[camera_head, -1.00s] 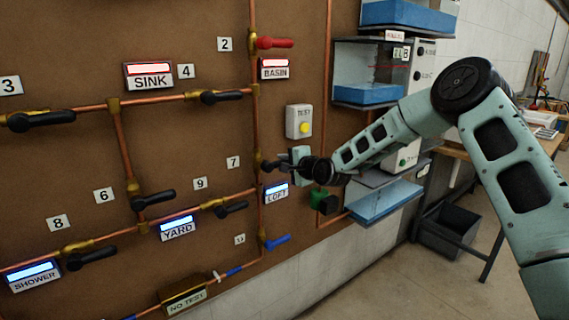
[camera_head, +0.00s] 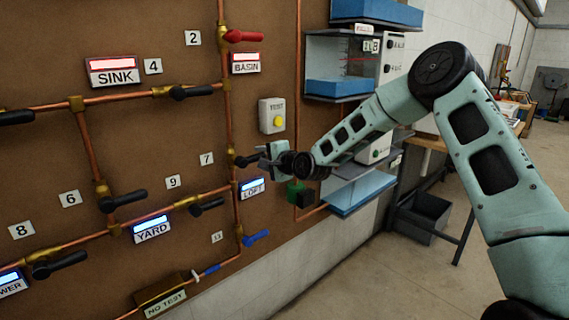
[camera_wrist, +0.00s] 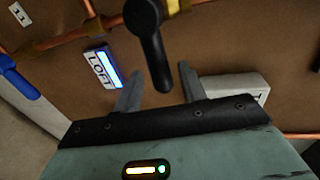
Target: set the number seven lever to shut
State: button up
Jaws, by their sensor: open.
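The number seven lever (camera_head: 245,160) is a black handle on the vertical copper pipe, right of the number 7 tag (camera_head: 206,159). It points right, across the pipe, toward my gripper (camera_head: 264,158). In the wrist view the lever (camera_wrist: 150,45) hangs down from its brass valve, with its free end between my two grey fingers (camera_wrist: 160,72). My gripper is open, with a gap visible on each side of the handle. The LOFT sign (camera_head: 252,188) below the lever is lit blue.
A TEST box (camera_head: 271,115) with a yellow button is above right of my gripper. A green and black fitting (camera_head: 298,194) is below right. The red lever (camera_head: 244,36) is above and a blue lever (camera_head: 256,238) below. Water tanks (camera_head: 362,194) stand to the right.

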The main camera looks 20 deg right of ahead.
jog(key=b+v, duration=0.1)
jog(key=v, duration=1.4)
jog(key=shift+s+d, duration=0.15)
jog(key=shift+s, duration=0.05)
jog(key=s+a+f+n+g, duration=0.3)
jog(key=s+a+n+g, duration=0.15)
jog(key=s+a, duration=0.2)
jog(key=s+a+f+n+g, duration=0.2)
jog(key=s+a+n+g, duration=0.1)
jog(key=s+a+n, duration=0.4)
jog(key=s+a+r+n+g+h+p, duration=0.1)
jog(key=s+n, duration=0.4)
jog(key=s, duration=0.8)
jog(key=s+a+r+n+g+h, duration=0.1)
jog(key=s+a+n+g+h, duration=0.2)
jog(key=s, duration=0.9)
jog(key=n+g, duration=0.2)
jog(key=g, duration=0.1)
jog(key=shift+s+n+p, duration=0.35)
jog(key=shift+s+p, duration=0.05)
jog(key=shift+a+g, duration=0.1)
jog(key=shift+g, duration=0.15)
